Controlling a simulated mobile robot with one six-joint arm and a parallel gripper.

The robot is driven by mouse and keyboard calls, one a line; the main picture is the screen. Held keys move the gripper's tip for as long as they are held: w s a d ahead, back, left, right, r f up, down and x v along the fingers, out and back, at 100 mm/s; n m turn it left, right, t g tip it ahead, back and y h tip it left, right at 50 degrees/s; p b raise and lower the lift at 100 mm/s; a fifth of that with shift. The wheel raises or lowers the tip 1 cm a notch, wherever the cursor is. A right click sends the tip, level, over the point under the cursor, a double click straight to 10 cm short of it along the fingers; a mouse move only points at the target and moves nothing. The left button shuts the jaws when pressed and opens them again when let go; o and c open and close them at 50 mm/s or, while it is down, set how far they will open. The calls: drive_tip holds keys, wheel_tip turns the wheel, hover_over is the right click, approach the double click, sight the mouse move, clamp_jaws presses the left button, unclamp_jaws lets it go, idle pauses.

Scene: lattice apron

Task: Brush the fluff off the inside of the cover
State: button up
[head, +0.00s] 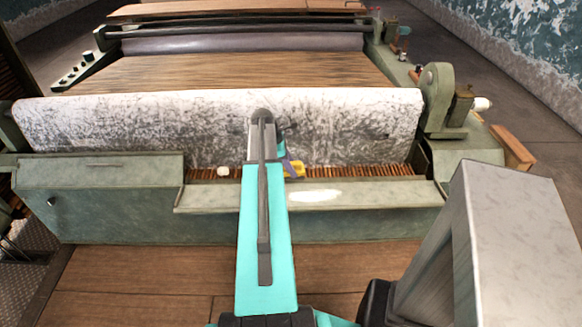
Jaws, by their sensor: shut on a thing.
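My gripper (286,152) is mostly hidden behind my turquoise arm link, at the front of the machine. It is shut on a small yellow and purple thing (294,169), which may be a brush; its working end is hard to make out. A long, pale green panel (390,196) lies along the machine's front below it and looks like the cover, folded open. A bright white patch (315,196) shows on this panel; I cannot tell whether it is fluff or glare. A small white lump (222,171) sits by the slats, left of my arm.
Brown slats (345,171) run behind the panel. A wide roller (120,125) with mottled white covering stands close behind them. A green bracket (437,100) rises at the right end, and a green box front (110,190) stands at left. Wooden floor (130,280) lies in front.

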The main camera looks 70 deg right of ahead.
drive_tip(key=shift+f+b, duration=2)
drive_tip(key=shift+f, duration=0.5)
drive_tip(key=shift+w, duration=0.15)
drive_tip(key=w+a+r+n, duration=0.1)
drive_tip(key=w+a+r, duration=0.3)
drive_tip(key=w+a, duration=1.05)
drive_tip(key=w+a+r+n, duration=0.2)
drive_tip(key=w+a+r, duration=0.2)
drive_tip(key=w+a, duration=1)
drive_tip(key=w+a+r+n, duration=0.1)
drive_tip(key=w+a+r, duration=0.2)
drive_tip(key=a, duration=1)
drive_tip(key=w+a+r+n+t+h, duration=0.1)
drive_tip(key=w+a+r, duration=0.2)
drive_tip(key=a, duration=0.9)
drive_tip(key=w+a+r+n, duration=0.1)
drive_tip(key=w+a+r, duration=0.2)
drive_tip(key=w+a, duration=0.4)
drive_tip(key=a, duration=0.6)
drive_tip(key=shift+a+r+t+h, duration=0.3)
drive_tip(key=shift+a+r+h, duration=0.05)
drive_tip(key=shift+r+h, duration=0.05)
